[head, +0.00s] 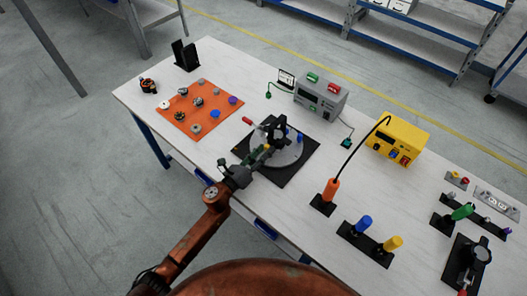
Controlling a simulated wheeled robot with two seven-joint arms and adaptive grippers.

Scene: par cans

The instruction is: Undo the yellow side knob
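A grey round fixture (290,154) with a black upright part (277,128) sits on a black mat (303,167) near the middle of the table. A small blue knob (300,138) shows at its right side. A small yellow spot (267,148), perhaps the yellow side knob, shows at the fixture's near left side, mostly hidden by my gripper. My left gripper (260,155) reaches in from the lower left with its fingertips at that spot. It is too small to tell whether the fingers are open or closed on it. My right gripper is out of view.
An orange mat (181,127) with several small parts lies to the left. A grey box (320,97) and a yellow box (396,138) stand behind. An orange-handled tool (331,188) and blue and yellow handles (364,224) stand to the right. A red handle (247,121) is close by.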

